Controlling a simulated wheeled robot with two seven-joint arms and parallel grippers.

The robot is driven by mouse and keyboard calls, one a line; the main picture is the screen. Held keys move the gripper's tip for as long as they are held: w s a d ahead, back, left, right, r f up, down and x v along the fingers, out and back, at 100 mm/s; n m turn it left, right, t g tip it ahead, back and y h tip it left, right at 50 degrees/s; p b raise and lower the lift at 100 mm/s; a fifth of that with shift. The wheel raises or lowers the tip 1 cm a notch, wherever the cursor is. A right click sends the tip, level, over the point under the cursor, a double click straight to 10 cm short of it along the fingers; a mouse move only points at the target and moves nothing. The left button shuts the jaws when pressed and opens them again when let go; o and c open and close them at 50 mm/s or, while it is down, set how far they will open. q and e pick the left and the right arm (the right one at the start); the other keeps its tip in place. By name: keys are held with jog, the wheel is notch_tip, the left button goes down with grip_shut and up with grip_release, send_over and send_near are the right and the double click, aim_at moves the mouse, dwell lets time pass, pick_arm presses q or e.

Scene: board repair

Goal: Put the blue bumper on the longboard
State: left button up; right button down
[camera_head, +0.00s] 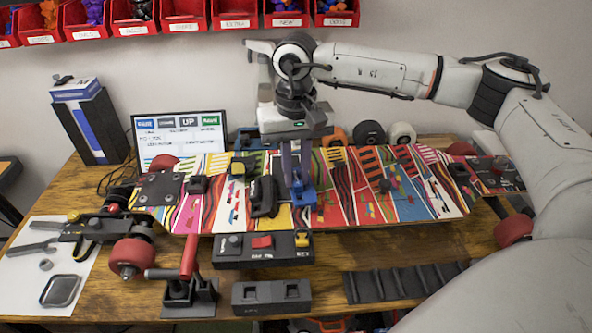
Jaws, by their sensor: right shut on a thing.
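The longboard (345,205) lies across the workbench, its deck printed in many bright colours, with red wheels at both ends. My right gripper (297,180) points down over the middle of the deck. It is shut on the blue bumper (304,197), a small blue piece low between the fingertips, at or just above the deck. I cannot tell whether the bumper touches the board. The fingers hide part of it. My left gripper is not in view.
Black parts (264,196) stand on the deck just left of the bumper. A black switch box (262,250) and a red-handled tool (188,262) stand in front. A small screen (180,138) stands behind. Red bins (235,14) hang above. A ribbed black tray (404,282) lies front right.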

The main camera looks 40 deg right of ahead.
jog(key=shift+f, duration=0.1)
dwell(0.3)
jog(key=shift+f+b, duration=0.25)
jog(key=shift+b, duration=0.05)
jog(key=c, duration=1.6)
grip_release()
jog(key=shift+c, duration=1)
